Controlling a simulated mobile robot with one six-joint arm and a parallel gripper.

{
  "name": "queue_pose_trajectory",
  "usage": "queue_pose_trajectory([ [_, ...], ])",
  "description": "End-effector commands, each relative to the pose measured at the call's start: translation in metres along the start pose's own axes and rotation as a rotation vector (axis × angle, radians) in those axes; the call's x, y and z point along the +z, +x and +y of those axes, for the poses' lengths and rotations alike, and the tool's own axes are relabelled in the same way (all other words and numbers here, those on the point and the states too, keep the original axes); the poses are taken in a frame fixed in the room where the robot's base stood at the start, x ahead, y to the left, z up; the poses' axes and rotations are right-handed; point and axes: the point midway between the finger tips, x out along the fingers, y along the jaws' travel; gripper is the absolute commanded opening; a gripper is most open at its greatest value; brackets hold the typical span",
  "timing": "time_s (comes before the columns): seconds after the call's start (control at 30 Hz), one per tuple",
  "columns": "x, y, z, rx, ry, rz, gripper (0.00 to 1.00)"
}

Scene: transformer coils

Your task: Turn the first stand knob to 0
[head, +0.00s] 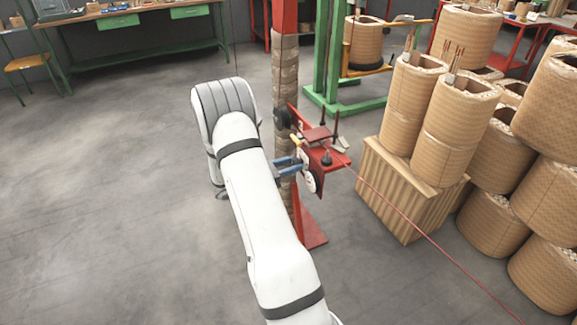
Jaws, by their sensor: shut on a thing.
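A red stand (312,240) rises as a post at the centre of the head view, with a red bracket (328,158) on its right side. A pale round dial (310,181) sits at the bracket's lower front. My gripper (296,165), with blue fingers, reaches the bracket from the left, just above this dial. It is shut on a small part there, which appears to be the stand knob. The knob is mostly hidden by the fingers, and its setting is too small to read. A dark round wheel (283,117) sits higher on the bracket.
A thin red wire (420,230) runs from the bracket to the lower right. Wrapped coils (445,130) stand on a wooden crate (395,195), with more stacked at right. A green lift frame (325,60) stands behind. The floor at left is clear up to a green workbench (130,30).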

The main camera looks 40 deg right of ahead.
Motion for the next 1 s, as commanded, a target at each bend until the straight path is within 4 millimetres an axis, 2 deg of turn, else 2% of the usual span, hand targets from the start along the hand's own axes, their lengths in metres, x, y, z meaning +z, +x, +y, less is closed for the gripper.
queue_pose_trajectory([
  [0.03, 0.0010, -0.0061, 0.0002, 0.005, 0.000, -0.001, 0.08],
  [0.27, 0.0026, 0.0007, 0.0029, 0.008, -0.031, -0.001, 0.07],
  [0.47, 0.0048, 0.0021, 0.0035, 0.008, -0.131, -0.002, 0.08],
  [1.0, 0.0064, 0.0028, 0.0032, 0.008, -0.618, -0.004, 0.08],
])
